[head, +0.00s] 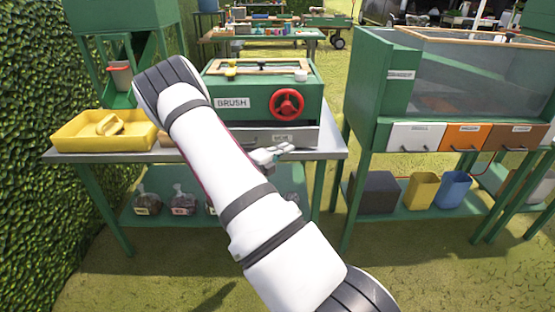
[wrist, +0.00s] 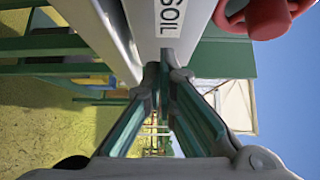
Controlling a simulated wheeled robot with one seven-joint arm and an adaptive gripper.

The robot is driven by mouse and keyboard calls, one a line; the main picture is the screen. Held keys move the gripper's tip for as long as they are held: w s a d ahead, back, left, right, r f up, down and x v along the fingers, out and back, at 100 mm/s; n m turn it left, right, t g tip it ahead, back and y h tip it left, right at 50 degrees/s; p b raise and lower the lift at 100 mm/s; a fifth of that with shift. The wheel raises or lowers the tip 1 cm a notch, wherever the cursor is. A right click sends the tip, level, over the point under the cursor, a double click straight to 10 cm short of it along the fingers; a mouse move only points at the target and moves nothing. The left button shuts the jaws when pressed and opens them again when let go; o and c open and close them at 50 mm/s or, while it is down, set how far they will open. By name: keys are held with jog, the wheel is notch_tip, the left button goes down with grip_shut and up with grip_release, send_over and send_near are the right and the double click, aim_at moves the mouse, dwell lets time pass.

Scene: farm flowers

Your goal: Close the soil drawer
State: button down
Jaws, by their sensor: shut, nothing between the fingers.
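The soil drawer (head: 303,136) is a grey front with a small label, low in the green machine marked BRUSH (head: 310,95). In the wrist view its pale front (wrist: 150,25) carries a SOIL label (wrist: 172,12) close beyond my fingertips. My gripper (head: 287,147) is in front of the drawer, near its label, at the table's front edge. The wrist view shows the fingers of my gripper (wrist: 163,66) shut together and empty, tips at or very near the front; contact is unclear. My arm hides the drawer's left part. How far it stands out is hard to tell.
A red handwheel (head: 287,104) sits above the drawer and also shows in the wrist view (wrist: 268,15). A yellow tray (head: 75,132) stands at the table's left. A green cabinet with white, orange and brown drawers (head: 465,136) stands at right. Grass lies between.

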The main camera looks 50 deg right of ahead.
aim_at(283, 141)
jog(key=shift+w+d, duration=0.65)
jog(key=shift+d, duration=0.25)
jog(key=w+d+b, duration=0.1)
jog(key=w+d, duration=0.1)
jog(key=d, duration=0.1)
jog(key=shift+w+d, duration=0.1)
jog(key=shift+w, duration=0.3)
jog(key=shift+w+d+r, duration=0.1)
jog(key=shift+w+d, duration=0.15)
jog(key=shift+w, duration=0.05)
jog(key=s+a, duration=0.1)
jog(key=a+p, duration=0.1)
jog(key=s+a+p, duration=0.1)
jog(key=a, duration=0.1)
jog(key=shift+s+a+r, duration=0.1)
jog(key=shift+s, duration=0.25)
jog(key=a, duration=0.9)
jog(key=shift+w+p, duration=0.3)
jog(key=shift+p, duration=0.15)
